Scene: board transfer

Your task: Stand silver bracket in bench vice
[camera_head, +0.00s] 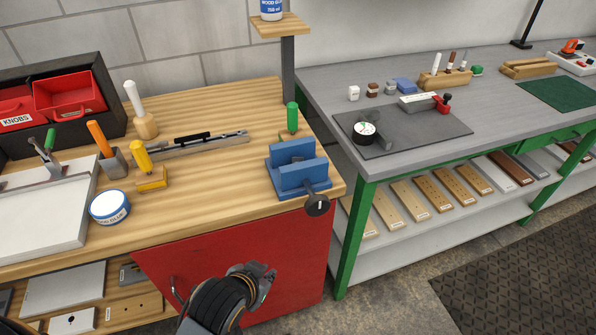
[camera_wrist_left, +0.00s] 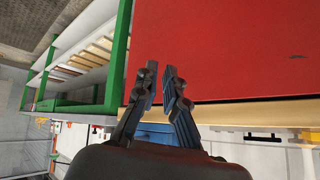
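The blue bench vice (camera_head: 285,191) stands at the right front corner of the wooden bench, its jaws apart and nothing visible between them. Its dark handle hangs over the bench edge. Part of it shows behind my fingers in the left wrist view (camera_wrist_left: 153,128). My left gripper (camera_head: 266,277) is in front of the red cabinet door, below and left of the vice. In the left wrist view its fingers (camera_wrist_left: 161,88) are apart with nothing between them. I cannot pick out the silver bracket for certain; grey plates (camera_head: 65,289) lie on the shelf below the bench. My right gripper is not in view.
The wooden bench (camera_head: 225,190) holds a glue tin (camera_head: 110,207), hand tools and red bins (camera_head: 70,95). A green-framed grey bench (camera_head: 345,92) stands at right, with several boards on its lower shelf (camera_head: 415,234). A post stands behind the vice.

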